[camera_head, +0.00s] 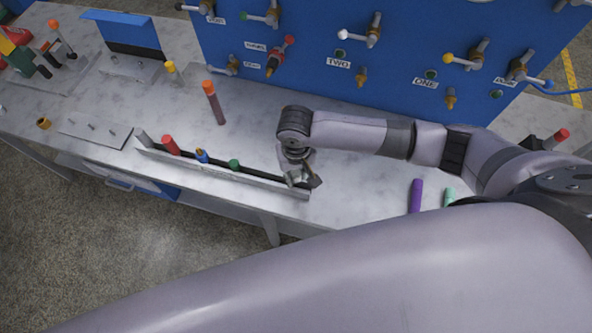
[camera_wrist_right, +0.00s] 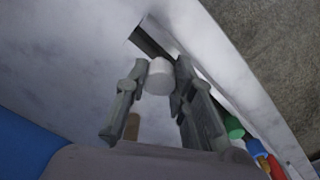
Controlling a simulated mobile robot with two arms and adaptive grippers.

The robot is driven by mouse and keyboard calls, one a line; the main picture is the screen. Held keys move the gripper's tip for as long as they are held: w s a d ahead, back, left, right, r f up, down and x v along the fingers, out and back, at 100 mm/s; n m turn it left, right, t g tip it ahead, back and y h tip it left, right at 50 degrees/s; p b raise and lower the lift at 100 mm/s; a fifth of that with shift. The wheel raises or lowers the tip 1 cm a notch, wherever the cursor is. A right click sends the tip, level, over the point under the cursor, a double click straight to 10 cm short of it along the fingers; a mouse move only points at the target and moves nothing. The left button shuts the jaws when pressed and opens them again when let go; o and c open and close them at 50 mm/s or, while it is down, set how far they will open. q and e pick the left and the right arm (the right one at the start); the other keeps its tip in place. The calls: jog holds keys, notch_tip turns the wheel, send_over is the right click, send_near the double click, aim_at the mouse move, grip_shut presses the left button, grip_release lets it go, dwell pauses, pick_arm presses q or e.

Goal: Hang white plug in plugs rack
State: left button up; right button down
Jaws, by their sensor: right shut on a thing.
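My right gripper (camera_head: 304,182) is over the right end of the plugs rack (camera_head: 250,183), a long metal rail with a dark slot along the table's front edge. In the right wrist view the gripper (camera_wrist_right: 160,78) is shut on the white plug (camera_wrist_right: 159,76), a short white cylinder between the fingertips. The dark slot of the rack (camera_wrist_right: 150,42) shows just beyond the plug. I cannot tell whether the plug touches the rack. In the head view the gripper mostly hides the plug. My left gripper is not in view.
A red plug (camera_head: 170,145), a blue plug (camera_head: 202,156) and a green plug (camera_head: 234,164) sit in the rack's left and middle part. A blue valve panel (camera_head: 300,50) backs the table. A purple cylinder (camera_head: 415,195) lies right.

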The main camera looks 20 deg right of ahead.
aim_at(296, 179)
jog(key=shift+f+b, duration=0.55)
jog(key=shift+f, duration=1.3)
jog(key=c, duration=1.3)
grip_release()
jog(key=shift+r, duration=0.1)
notch_tip(296, 179, up, 12)
jog(key=shift+f, duration=0.1)
